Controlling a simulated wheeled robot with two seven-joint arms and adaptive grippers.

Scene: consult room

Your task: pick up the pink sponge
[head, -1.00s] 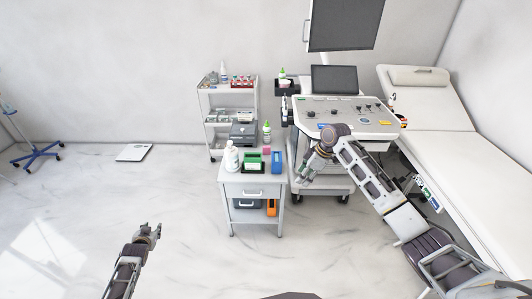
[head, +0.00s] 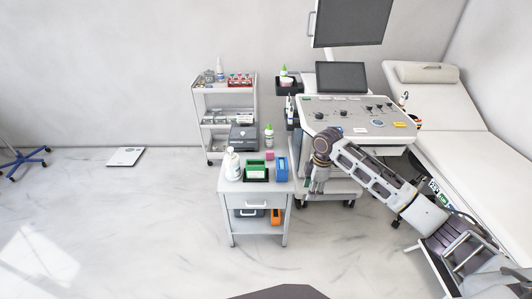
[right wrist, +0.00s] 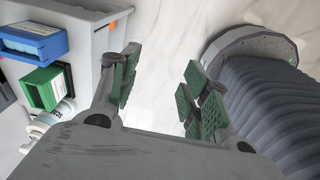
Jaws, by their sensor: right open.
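The pink sponge (head: 269,155) shows as a small pink block at the back of the small grey cart's top (head: 231,187) in the head view. My right gripper (head: 317,187) hangs pointing down to the right of the cart, apart from the sponge. In the right wrist view my right gripper (right wrist: 164,88) is open with nothing between its green-padded fingers. My left gripper is out of view.
A white bottle (head: 232,166) stands at the cart's left, and a green-capped bottle (head: 269,137) behind the sponge. The ultrasound machine (head: 357,117) stands close on the right, with an exam bed (head: 470,157) beyond.

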